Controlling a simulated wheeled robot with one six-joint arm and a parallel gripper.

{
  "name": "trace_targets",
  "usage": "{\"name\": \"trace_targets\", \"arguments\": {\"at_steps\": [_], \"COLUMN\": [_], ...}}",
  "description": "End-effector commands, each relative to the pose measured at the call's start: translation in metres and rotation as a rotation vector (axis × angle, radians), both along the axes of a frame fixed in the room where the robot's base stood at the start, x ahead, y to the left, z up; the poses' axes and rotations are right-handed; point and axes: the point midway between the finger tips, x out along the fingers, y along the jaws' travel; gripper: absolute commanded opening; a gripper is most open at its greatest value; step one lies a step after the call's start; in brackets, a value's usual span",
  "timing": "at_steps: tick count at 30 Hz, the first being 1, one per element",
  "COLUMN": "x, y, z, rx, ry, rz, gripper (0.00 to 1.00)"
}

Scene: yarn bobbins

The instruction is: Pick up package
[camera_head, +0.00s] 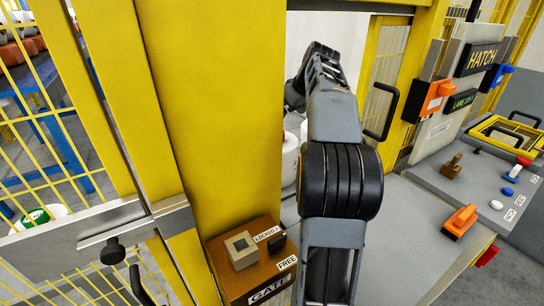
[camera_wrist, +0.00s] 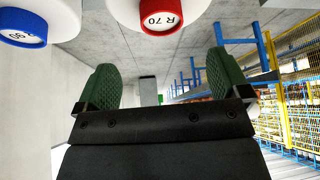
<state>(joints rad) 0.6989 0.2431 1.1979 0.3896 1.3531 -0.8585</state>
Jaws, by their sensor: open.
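My gripper (camera_wrist: 160,72) shows in the wrist view with its two green pads wide apart and nothing between them. A white package with a red end marked R 70 (camera_wrist: 162,15) is at the top of that view, beyond the pads and apart from them. A second white package with a blue end (camera_wrist: 22,28) is at the top left; its marking is partly readable. Both are cut off by the picture edge. In the head view my arm reaches through the opening and hides my gripper. A white rounded thing (camera_head: 289,160) shows partly behind the arm.
A yellow post (camera_head: 205,100) stands close left of my arm. A brown GATE box (camera_head: 250,262) is below it. A grey counter (camera_head: 420,235) at right carries an orange-handled item (camera_head: 460,221) and small knobs.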

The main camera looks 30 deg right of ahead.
Motion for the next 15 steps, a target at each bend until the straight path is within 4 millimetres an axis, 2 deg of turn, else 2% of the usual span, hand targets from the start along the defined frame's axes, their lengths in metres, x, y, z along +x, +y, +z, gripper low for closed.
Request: {"name": "trace_targets", "arguments": {"at_steps": [1, 6, 15], "x": [0.005, 0.018, 0.028], "y": [0.001, 0.003, 0.004], "z": [-0.01, -0.033, -0.05], "rx": [0.002, 0.001, 0.0], "ry": [0.002, 0.001, 0.0], "rz": [0.002, 0.002, -0.001], "gripper": [0.94, 0.94, 0.94]}}
